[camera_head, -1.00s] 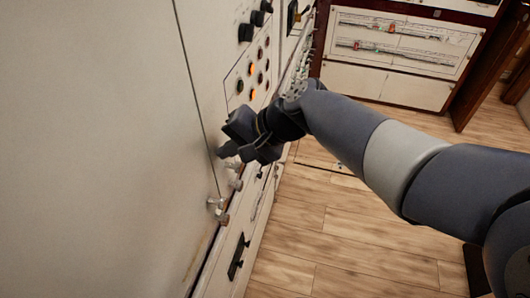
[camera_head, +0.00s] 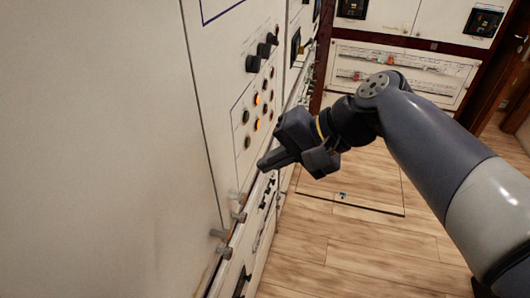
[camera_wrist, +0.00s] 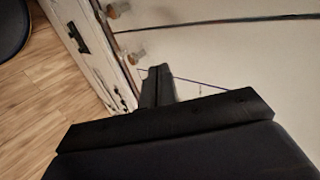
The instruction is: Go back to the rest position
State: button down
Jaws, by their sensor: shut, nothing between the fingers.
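My gripper (camera_head: 265,166) is in the middle of the head view, at the end of my dark arm that comes in from the right. Its fingers are shut and empty, and they point left toward the pale cabinet panel (camera_head: 120,150). Whether the tips touch the panel cannot be told. In the wrist view the closed fingers (camera_wrist: 158,85) stand out in front of the pale panel, close to its edge.
Knobs and lit buttons (camera_head: 257,112) sit on the panel above my gripper. Metal knobs (camera_head: 220,236) stick out below it. A white cabinet (camera_head: 400,68) stands at the back. Wooden floor (camera_head: 340,240) lies open at lower right.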

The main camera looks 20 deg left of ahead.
aim_at(221, 184)
jog(key=shift+d, duration=0.15)
jog(key=x, duration=0.5)
jog(key=p+x, duration=0.1)
jog(key=x, duration=0.4)
jog(key=shift+a+r, duration=0.2)
jog(key=shift+r, duration=0.1)
